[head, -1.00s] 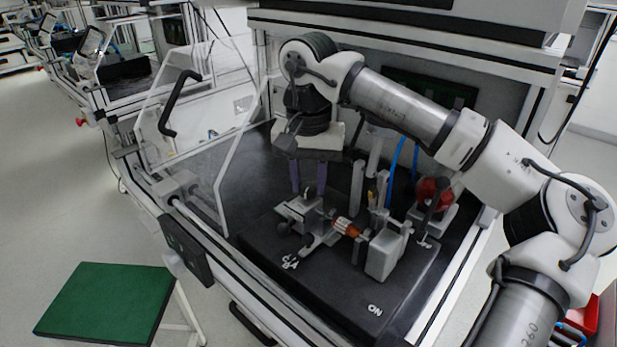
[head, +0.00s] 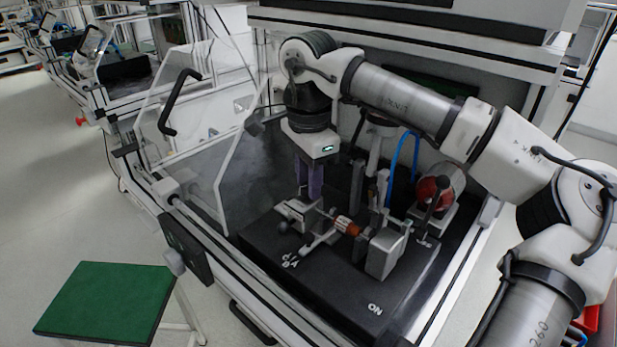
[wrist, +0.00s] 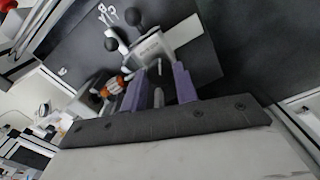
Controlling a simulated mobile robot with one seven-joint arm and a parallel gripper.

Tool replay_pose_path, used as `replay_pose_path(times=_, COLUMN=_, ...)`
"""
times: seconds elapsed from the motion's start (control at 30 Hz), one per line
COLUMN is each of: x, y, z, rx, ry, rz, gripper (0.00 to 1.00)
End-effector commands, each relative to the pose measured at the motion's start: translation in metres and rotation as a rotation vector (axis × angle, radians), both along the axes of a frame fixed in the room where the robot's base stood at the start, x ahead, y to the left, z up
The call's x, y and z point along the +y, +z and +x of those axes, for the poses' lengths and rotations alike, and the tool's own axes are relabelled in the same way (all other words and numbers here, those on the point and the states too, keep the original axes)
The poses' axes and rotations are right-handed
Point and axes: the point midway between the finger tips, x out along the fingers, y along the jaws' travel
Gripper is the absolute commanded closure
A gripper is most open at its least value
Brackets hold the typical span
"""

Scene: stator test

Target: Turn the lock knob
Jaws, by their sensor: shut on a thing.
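My gripper (head: 309,182) points down over the fixture on the black test plate (head: 290,265), its two purple fingers at the fixture's left end. In the wrist view, a slim grey part that I take for the lock knob (wrist: 158,97) stands between the fingers, and they are shut on it. Its lower part is hard to make out. The light grey clamp block (wrist: 152,48) lies just beyond the fingertips. An orange-and-metal stator part (head: 346,226) lies right of the gripper, apart from it. It also shows in the wrist view (wrist: 113,86).
Black ball handles (head: 283,227) stick out at the fixture's front left. A grey block (head: 384,254), upright posts, blue hoses (head: 403,160) and a red round part (head: 433,190) crowd the right. A clear door (head: 230,140) stands at the left.

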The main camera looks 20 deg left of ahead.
Motion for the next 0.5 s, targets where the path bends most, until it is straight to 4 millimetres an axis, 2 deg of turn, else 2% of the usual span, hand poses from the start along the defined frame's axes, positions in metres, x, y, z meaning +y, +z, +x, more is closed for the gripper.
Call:
replay_pose_path(times=0.2, x=-0.0006, y=0.0005, z=0.0006, rx=-0.002, ry=-0.127, rz=-0.001, gripper=0.93)
replay_pose_path(times=0.5, x=-0.0006, y=0.0005, z=0.0007, rx=-0.002, ry=-0.209, rz=-0.001, gripper=0.93)
